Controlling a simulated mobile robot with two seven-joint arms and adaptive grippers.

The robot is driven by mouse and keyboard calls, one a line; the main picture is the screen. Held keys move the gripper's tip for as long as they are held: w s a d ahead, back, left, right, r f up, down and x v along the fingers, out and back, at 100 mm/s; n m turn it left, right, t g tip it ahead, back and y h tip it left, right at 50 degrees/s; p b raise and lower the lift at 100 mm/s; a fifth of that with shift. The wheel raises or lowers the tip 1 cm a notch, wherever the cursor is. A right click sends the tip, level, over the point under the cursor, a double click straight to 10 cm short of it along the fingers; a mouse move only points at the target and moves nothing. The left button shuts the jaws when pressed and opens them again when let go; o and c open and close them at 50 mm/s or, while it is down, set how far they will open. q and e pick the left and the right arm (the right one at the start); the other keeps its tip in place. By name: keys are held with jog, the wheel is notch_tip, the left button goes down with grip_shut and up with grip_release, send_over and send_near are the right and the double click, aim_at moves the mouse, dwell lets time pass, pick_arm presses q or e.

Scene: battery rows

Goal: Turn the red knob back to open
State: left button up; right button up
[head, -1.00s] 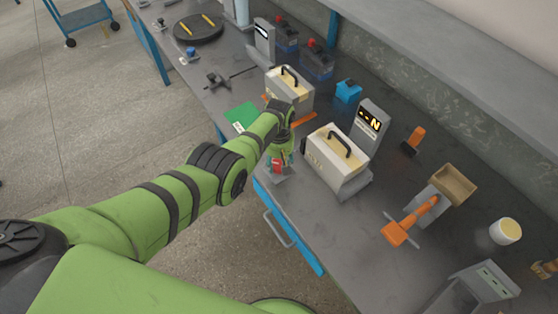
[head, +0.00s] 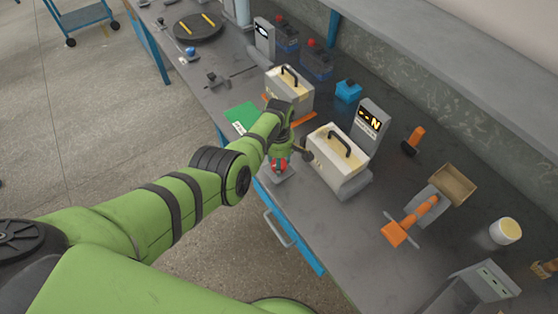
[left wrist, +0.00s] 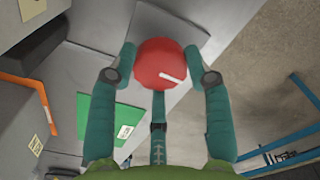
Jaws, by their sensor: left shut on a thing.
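The red knob (left wrist: 160,66) is large in the left wrist view, round on top with a white pointer line. It also shows in the head view (head: 279,166), on a small grey base at the bench's front edge, partly covered by the gripper. My left gripper (left wrist: 158,70) has its fingers on either side of the knob and is shut on it. The white pointer line runs toward the right finger in the left wrist view. My right gripper is in neither view.
A cream box with a black handle (head: 335,165) stands close right of the knob, beside a grey display post (head: 370,125). A green sheet (head: 242,116) lies left of the gripper. Another handled box (head: 289,93) stands behind. An orange-handled tool (head: 398,232) lies to the right.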

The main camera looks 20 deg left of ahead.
pick_arm(q)
jog(key=shift+s+n, duration=0.1)
jog(key=shift+n, duration=0.4)
jog(key=o, duration=1.2)
jog(key=shift+c, duration=0.2)
jog(key=shift+a, duration=0.1)
jog(key=shift+r, duration=0.4)
notch_tip(320, 180, up, 11)
